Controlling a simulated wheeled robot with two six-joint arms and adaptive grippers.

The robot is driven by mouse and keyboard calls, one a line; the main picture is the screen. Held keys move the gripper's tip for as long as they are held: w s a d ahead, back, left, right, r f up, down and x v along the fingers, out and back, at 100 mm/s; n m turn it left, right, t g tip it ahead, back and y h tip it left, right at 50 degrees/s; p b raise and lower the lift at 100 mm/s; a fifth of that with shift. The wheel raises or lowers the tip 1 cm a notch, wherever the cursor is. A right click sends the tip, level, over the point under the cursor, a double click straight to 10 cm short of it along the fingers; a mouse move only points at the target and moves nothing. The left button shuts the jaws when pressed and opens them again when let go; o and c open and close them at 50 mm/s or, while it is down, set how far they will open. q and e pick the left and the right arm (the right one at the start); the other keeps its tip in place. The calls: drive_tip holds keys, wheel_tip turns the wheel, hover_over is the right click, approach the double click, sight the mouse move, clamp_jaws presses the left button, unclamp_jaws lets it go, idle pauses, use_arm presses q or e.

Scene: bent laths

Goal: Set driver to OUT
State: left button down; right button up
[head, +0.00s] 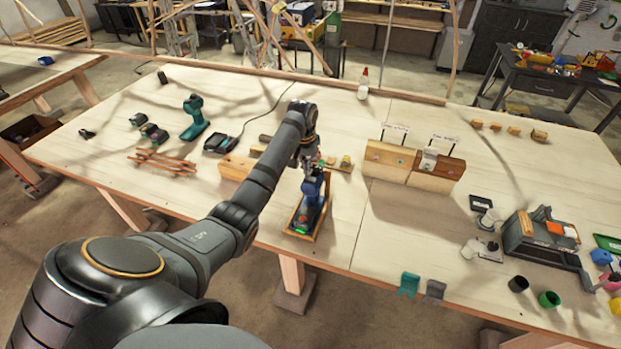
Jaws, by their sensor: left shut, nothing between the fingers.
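A blue driver (312,188) sits in a small wooden cradle (294,219) near the front edge of the table, with a green patch at its near end. My left arm reaches over the table from the lower left. My left gripper (313,164) is shut and empty at the far, upper end of the blue driver. It is too small to tell whether the fingertips touch the driver, and its direction selector cannot be made out. A second, teal driver (195,118) stands farther left. My right gripper is not in view.
Wooden blocks with labels (414,164) stand right of the driver. A charger (219,143), battery packs (150,132) and stacked laths (160,161) lie to the left. A grey toolbox-like case (540,238) and cups (549,299) are at the right.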

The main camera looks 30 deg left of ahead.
sight(307, 177)
use_arm(q)
drive_tip(key=shift+f+b, duration=0.3)
drive_tip(key=shift+f, duration=0.8)
idle(0.6)
drive_tip(key=shift+r, duration=0.1)
wheel_tip(307, 177, up, 2)
drive_tip(key=shift+r+p, duration=0.15)
drive_tip(key=shift+p, duration=0.55)
drive_tip(key=shift+r, duration=2.35)
